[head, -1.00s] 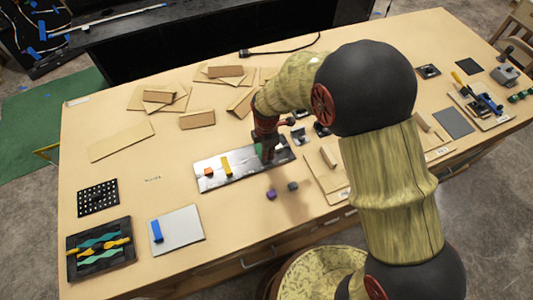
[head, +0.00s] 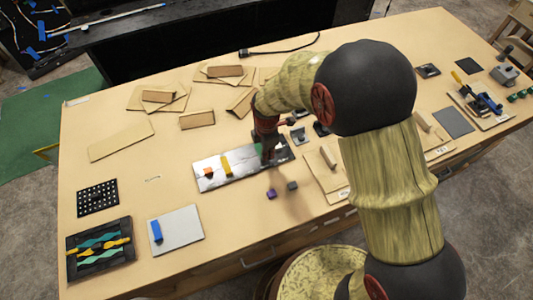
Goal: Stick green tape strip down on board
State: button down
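A silver board (head: 240,164) lies near the middle of the table. A yellow strip (head: 226,166) stands out on its left half, with a small orange block (head: 209,173) beside it. A small patch of green (head: 258,149), likely the green tape strip, shows at my gripper (head: 266,156) over the right half of the board. My gripper points down there, its fingertips small and partly hidden. I cannot tell whether the green piece is held or touches the board.
A purple cube (head: 271,193) and a dark cube (head: 292,186) lie in front of the board. A grey plate with a blue strip (head: 156,231) and a black tray (head: 100,275) are at front left. Cardboard pieces (head: 198,120) lie behind.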

jog(key=shift+f+b, duration=0.45)
jog(key=shift+f, duration=0.3)
dwell(1.2)
jog(key=c, duration=2.3)
grip_release()
jog(key=o, duration=0.3)
jog(key=shift+o, duration=0.2)
notch_tip(320, 180, up, 12)
